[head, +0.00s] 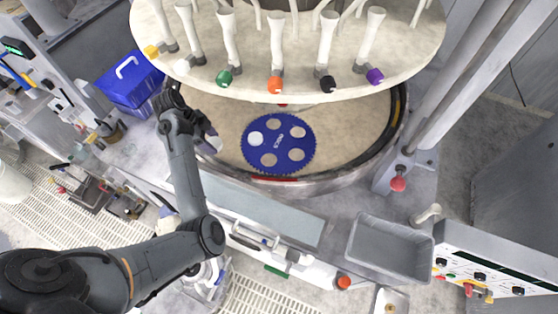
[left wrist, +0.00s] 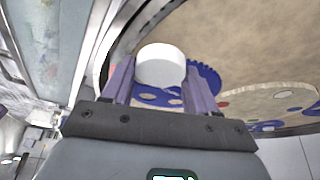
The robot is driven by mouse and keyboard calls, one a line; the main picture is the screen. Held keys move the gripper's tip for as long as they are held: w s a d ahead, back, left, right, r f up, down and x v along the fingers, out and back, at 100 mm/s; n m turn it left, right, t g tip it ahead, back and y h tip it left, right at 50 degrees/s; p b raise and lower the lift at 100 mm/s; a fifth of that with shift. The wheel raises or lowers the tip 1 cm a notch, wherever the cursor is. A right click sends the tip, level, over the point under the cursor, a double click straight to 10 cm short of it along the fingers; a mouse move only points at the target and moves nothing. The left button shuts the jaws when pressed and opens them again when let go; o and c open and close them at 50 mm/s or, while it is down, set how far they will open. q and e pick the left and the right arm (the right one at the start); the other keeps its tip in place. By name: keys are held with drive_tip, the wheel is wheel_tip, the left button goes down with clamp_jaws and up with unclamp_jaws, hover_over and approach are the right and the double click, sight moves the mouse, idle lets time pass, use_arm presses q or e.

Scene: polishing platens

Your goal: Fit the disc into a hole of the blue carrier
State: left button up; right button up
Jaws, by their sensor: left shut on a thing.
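The blue carrier (head: 279,143) is a toothed round plate with several round holes, lying on the tan platen. A white disc (head: 255,138) sits at its left hole; the other holes show tan. My left gripper (head: 209,138) is left of the carrier and shut on another white disc (left wrist: 160,65), which shows between the two fingers (left wrist: 160,80) in the left wrist view. The carrier (left wrist: 205,75) shows behind this disc there, partly hidden by it and the fingers. My right gripper is in neither view.
The tan platen (head: 345,135) has free room around the carrier, inside a dark raised rim. A round cream upper plate (head: 290,75) with coloured knobs overhangs the back. A blue box (head: 130,85) stands at left, and a grey tray (head: 390,247) at front right.

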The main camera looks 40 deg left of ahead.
use_arm(q)
drive_tip(key=shift+d+f+m, duration=0.2)
drive_tip(key=shift+f+m, duration=0.1)
drive_tip(key=shift+f, duration=0.1)
drive_tip(key=b, duration=0.6)
approach(271, 160)
drive_tip(key=shift+r, duration=0.5)
drive_tip(key=shift+w+d+f+p, duration=0.3)
drive_tip(key=shift+w+d+f, duration=0.45)
drive_tip(key=shift+d+f, duration=0.3)
drive_tip(key=shift+f+p, duration=0.3)
drive_tip(key=shift+f, duration=1.85)
drive_tip(key=shift+f, duration=0.2)
